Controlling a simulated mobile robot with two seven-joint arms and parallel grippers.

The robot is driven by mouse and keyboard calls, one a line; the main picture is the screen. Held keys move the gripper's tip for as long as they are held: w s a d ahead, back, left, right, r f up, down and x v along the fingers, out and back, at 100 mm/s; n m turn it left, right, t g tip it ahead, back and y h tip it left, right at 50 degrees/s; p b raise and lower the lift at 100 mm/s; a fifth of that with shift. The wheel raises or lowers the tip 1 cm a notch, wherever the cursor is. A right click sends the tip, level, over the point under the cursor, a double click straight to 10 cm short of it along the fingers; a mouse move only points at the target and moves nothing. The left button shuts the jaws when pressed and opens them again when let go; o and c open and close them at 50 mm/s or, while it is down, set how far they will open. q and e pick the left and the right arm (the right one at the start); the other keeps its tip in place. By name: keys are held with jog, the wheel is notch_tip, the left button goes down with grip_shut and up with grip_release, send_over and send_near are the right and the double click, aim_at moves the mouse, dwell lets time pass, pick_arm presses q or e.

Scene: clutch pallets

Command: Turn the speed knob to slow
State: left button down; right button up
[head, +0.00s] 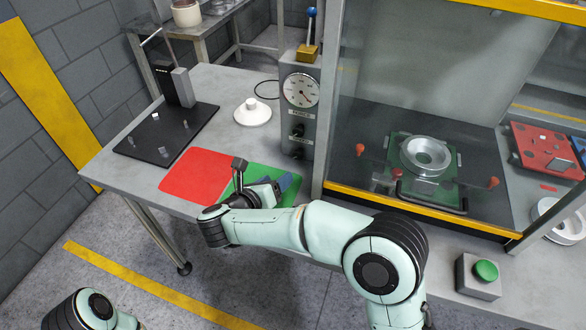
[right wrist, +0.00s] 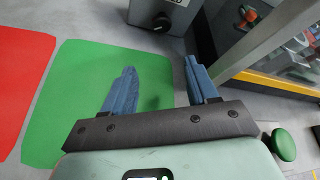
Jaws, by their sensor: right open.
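The grey control box (head: 299,100) stands at the back of the table with a round dial on its upper face. A black knob (head: 298,131) sits below the dial and another dark knob (head: 297,153) sits lower, partly in shade. Their small labels are too blurred to read surely. In the right wrist view one black knob (right wrist: 161,22) shows at the top on the box's face. My right gripper (head: 285,184) is open and empty over the green mat, in front of the box and apart from it. Its blue fingers (right wrist: 160,65) point toward the box. My left gripper is out of view.
A red mat (head: 197,174) lies beside the green mat (head: 258,176). A white domed part (head: 252,112) stands left of the box. A glass-sided enclosure with a yellow edge (head: 410,208) is close on the right. A green button (head: 486,270) is at front right.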

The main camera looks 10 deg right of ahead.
aim_at(297, 156)
jog(key=m+b, duration=0.1)
jog(key=s+r+m+t+y, duration=0.1)
jog(key=m, duration=0.1)
jog(key=shift+s+d+r+b, duration=0.15)
jog(key=shift+d+r+b, duration=0.15)
jog(key=shift+d+b, duration=0.1)
jog(key=shift+s+r+m+y, duration=0.15)
jog(key=shift+r+m+y, duration=0.2)
jog(key=shift+m, duration=0.35)
jog(key=x, duration=1.3)
jog(key=shift+w+r, duration=0.25)
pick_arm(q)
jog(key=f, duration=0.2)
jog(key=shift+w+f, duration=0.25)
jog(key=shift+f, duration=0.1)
pick_arm(e)
jog(key=shift+c, duration=0.3)
